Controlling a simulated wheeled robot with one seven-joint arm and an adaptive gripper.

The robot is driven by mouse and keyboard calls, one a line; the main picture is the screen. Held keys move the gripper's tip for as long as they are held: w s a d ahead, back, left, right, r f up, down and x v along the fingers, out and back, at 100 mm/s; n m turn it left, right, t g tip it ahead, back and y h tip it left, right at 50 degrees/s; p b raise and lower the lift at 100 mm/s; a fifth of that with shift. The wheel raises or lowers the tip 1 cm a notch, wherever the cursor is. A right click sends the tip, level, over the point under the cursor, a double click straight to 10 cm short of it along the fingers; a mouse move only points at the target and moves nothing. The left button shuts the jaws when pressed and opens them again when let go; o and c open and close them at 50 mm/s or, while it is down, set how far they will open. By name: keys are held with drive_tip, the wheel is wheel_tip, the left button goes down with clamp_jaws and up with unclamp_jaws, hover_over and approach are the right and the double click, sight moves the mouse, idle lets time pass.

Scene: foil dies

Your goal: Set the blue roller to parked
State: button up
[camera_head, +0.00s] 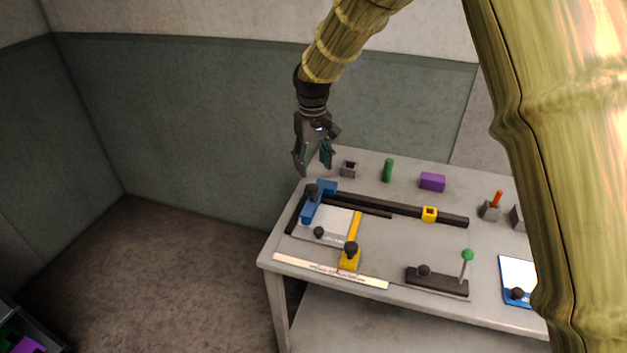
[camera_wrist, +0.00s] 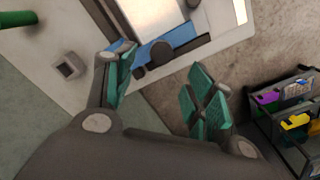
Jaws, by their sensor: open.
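The blue roller (camera_head: 311,207) lies at the left end of a long black rail (camera_head: 385,205) on the table, beside a pale plate (camera_head: 335,229). A dark round knob (camera_head: 313,190) sits on its far part. In the wrist view the blue roller (camera_wrist: 178,39) shows beyond my fingers, with the dark knob (camera_wrist: 161,51) near it. My gripper (camera_head: 314,163) is open and empty, above the table's far left edge and apart from the roller. Its teal fingertips also show in the wrist view (camera_wrist: 160,82). Part of the roller is hidden in the wrist view.
A yellow bar with a black knob (camera_head: 350,250) crosses the plate's right side. A yellow slider (camera_head: 429,214) sits on the rail. A grey socket block (camera_head: 349,169), green cylinder (camera_head: 388,170) and purple block (camera_head: 432,182) stand behind. A green-tipped lever (camera_head: 467,256) stands at front right.

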sight(313, 186)
drive_tip(key=s+f, duration=0.1)
drive_tip(key=s+f+p, duration=0.1)
drive_tip(key=shift+f, duration=0.4)
drive_tip(key=w+f, duration=0.1)
drive_tip(key=f, duration=0.2)
drive_tip(key=w+f, duration=0.1)
drive_tip(key=f, duration=0.1)
drive_tip(key=shift+w+p, duration=0.35)
drive_tip(key=shift+f, duration=0.2)
drive_tip(key=shift+s+r, duration=0.4)
drive_tip(key=shift+s, duration=0.45)
drive_tip(key=shift+w+f, duration=0.45)
drive_tip(key=shift+c, duration=0.9)
drive_tip(key=shift+w+f, duration=0.1)
drive_tip(key=shift+w, duration=0.05)
drive_tip(key=c, duration=0.3)
drive_tip(key=shift+r, duration=0.2)
clamp_jaws()
